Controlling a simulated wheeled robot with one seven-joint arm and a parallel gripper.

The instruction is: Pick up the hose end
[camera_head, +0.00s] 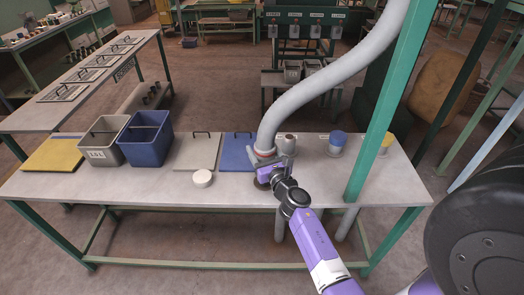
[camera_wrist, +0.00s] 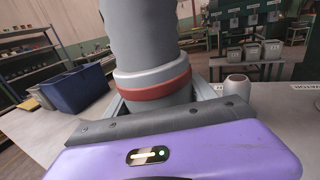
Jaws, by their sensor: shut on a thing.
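The hose (camera_head: 330,75) is a thick grey tube that comes down from the top right to the table. Its hose end (camera_head: 264,153) is a grey collar with a red ring, low over the table. My gripper (camera_head: 266,163) is at the hose end, with my arm reaching in from the lower right. In the wrist view the hose end (camera_wrist: 152,80) stands upright between the jaws, and my gripper (camera_wrist: 160,100) is shut on it. The purple gripper body hides the lowest part of the hose end.
On the table (camera_head: 110,182) are a blue bin (camera_head: 146,140), a grey bin (camera_head: 104,142), several flat lids and a white round cap (camera_head: 202,178). A grey-white fitting (camera_head: 287,145) stands just right of the hose end. A blue-capped fitting (camera_head: 337,142) and a green post (camera_head: 388,110) stand farther right.

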